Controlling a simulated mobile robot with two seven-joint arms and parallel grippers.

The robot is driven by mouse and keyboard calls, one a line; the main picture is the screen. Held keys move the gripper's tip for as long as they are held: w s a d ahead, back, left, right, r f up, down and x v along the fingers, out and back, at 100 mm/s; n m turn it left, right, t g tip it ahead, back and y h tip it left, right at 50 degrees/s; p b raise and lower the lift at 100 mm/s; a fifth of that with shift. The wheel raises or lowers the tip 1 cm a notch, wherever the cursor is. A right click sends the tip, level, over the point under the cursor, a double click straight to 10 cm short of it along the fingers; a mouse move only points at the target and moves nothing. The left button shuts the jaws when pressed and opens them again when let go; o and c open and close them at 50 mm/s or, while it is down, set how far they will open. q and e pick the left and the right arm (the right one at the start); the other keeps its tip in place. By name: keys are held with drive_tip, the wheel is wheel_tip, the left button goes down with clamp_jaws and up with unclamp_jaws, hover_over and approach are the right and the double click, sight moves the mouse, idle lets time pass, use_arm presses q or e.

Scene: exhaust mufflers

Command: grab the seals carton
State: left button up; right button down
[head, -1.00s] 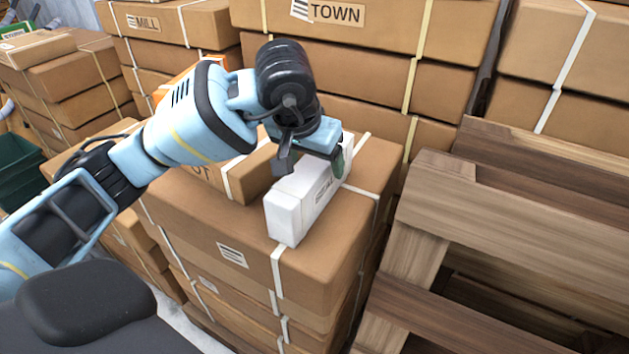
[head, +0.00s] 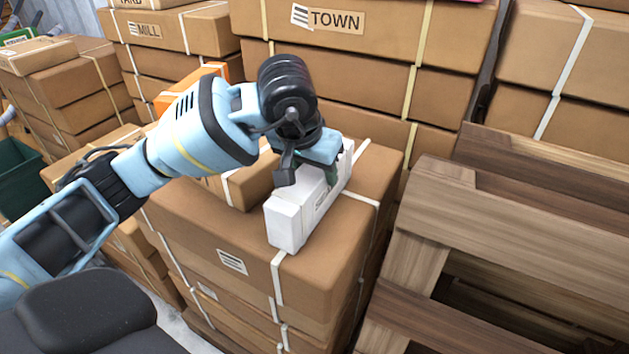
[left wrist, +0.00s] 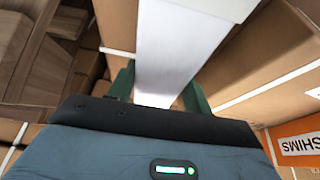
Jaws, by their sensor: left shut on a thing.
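The seals carton (head: 288,220) is a long white box lying on top of a stack of brown boxes (head: 200,222). Its printed side is partly hidden by my gripper in the head view. My left gripper (head: 312,175) is over the carton from above, shut on it with one finger on each side. In the left wrist view the white carton (left wrist: 180,45) runs between the two green fingers (left wrist: 160,88). I cannot tell whether the carton is lifted off the box under it. My right gripper is not in view.
A smaller brown box (head: 247,187) lies close to the carton's left. An orange box (left wrist: 298,142) marked SHIMS is near it. Tall box stacks (head: 370,60) stand behind. A wooden pallet-like stack (head: 510,215) stands at the right. A green bin (head: 20,172) is at the far left.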

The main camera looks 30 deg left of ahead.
use_arm(q)
drive_tip(key=shift+r, duration=0.1)
drive_tip(key=shift+r, duration=0.5)
wheel_tip(320, 180, up, 2)
drive_tip(key=shift+r, duration=0.1)
drive_tip(key=s+a+r+b, duration=0.1)
drive_tip(key=s+a, duration=0.2)
drive_tip(key=s, duration=1.2)
drive_tip(key=shift+s+r, duration=0.3)
drive_tip(key=shift+s, duration=0.1)
drive_tip(key=shift+w+d+r, duration=0.1)
